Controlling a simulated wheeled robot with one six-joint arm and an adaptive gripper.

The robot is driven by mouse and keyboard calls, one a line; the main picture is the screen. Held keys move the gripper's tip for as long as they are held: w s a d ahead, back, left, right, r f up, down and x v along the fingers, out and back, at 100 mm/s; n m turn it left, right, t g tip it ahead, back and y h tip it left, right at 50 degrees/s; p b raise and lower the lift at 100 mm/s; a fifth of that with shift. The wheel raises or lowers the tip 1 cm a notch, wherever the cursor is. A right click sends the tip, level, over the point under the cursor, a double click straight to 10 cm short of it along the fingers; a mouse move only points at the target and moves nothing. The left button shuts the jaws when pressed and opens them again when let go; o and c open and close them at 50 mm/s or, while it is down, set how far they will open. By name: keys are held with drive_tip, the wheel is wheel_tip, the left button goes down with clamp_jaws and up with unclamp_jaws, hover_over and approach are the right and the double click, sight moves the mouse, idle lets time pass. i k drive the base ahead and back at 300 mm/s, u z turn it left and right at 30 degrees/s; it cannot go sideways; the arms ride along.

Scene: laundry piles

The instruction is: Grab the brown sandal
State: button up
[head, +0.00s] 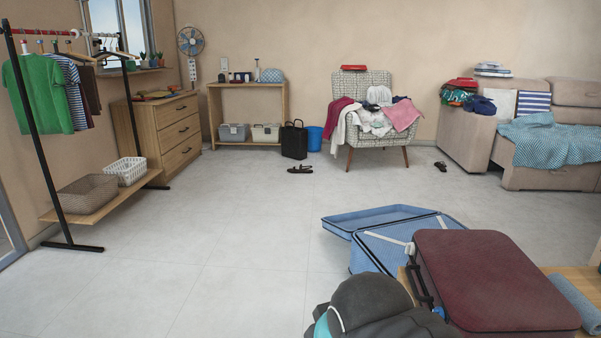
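A pair of small dark sandals (300,169) lies on the floor in the head view, in front of the black bag and left of the armchair. Another small dark shoe or sandal (440,166) lies on the floor near the sofa's left end. Both are far off and small, so I cannot clearly tell which one is brown. My gripper is not in view.
An open blue suitcase (345,222), a maroon suitcase (490,275) and a dark grey cap (370,300) fill the near right. A clothes rack (40,150) stands left; a laundry-covered armchair (350,90) stands behind. The floor (210,230) at centre left is clear.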

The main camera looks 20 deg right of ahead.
sight(300, 168)
drive_tip(key=u, duration=0.75)
drive_tip(key=i, duration=2.8)
drive_tip(key=z, duration=1.85)
drive_tip(key=i, duration=5.2)
drive_tip(key=u, duration=1.05)
